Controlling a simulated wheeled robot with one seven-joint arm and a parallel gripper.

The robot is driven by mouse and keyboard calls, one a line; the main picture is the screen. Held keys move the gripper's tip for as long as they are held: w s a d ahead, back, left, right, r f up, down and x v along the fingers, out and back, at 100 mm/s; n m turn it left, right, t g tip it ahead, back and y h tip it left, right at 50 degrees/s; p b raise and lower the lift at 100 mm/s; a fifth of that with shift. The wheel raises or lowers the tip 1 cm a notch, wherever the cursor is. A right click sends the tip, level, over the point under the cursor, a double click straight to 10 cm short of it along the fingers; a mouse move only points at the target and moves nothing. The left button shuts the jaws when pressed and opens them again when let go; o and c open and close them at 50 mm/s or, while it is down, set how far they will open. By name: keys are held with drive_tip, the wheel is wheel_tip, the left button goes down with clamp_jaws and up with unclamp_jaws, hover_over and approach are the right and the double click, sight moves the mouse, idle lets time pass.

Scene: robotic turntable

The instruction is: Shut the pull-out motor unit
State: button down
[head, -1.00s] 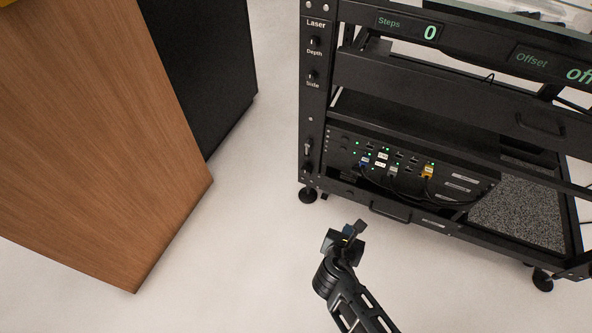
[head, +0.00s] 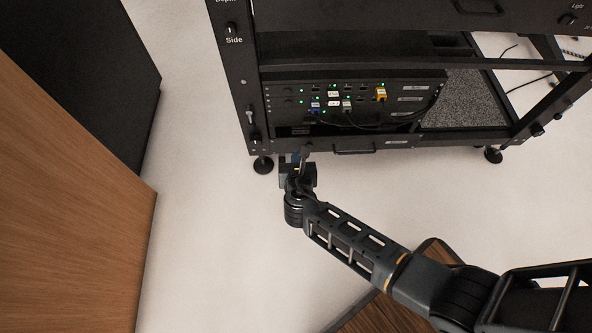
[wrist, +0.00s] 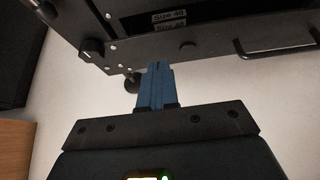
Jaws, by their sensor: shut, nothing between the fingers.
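The black rack stands ahead, with a low black front panel (head: 400,141) and bar handle (head: 353,151) along its bottom edge. I take this to be the motor unit's front, but cannot tell how far it is pulled out. In the wrist view, a dark panel carries a bar handle (wrist: 275,47) at the right and "Size 40" labels (wrist: 169,17). My gripper (head: 303,152) is at the rack's lower left, left of the low handle. Its blue fingers (wrist: 157,66) are shut and empty, pointing at the panel's lower edge; contact is unclear.
A box with cables and green lights (head: 355,95) sits above the low panel. Rack feet (head: 263,165) stand on the pale floor. A wooden cabinet (head: 70,210) is at left, with clear floor between. A wooden surface (head: 385,310) lies below my arm.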

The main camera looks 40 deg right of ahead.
sight(295, 138)
drive_tip(key=shift+w+d+f+b, duration=0.1)
drive_tip(key=shift+w+d+b, duration=0.1)
drive_tip(key=shift+w+d, duration=0.4)
drive_tip(key=shift+w+d+f+b, duration=0.2)
drive_tip(key=shift+w+d, duration=0.15)
drive_tip(key=shift+w, duration=0.45)
drive_tip(key=shift+w+d+f+b, duration=0.1)
drive_tip(key=shift+w+d+b, duration=0.1)
drive_tip(key=shift+w+d, duration=0.4)
drive_tip(key=shift+w, duration=0.15)
drive_tip(key=shift+w+d, duration=0.3)
drive_tip(key=shift+w, duration=0.2)
drive_tip(key=shift+w+d, duration=0.3)
drive_tip(key=shift+w, duration=0.2)
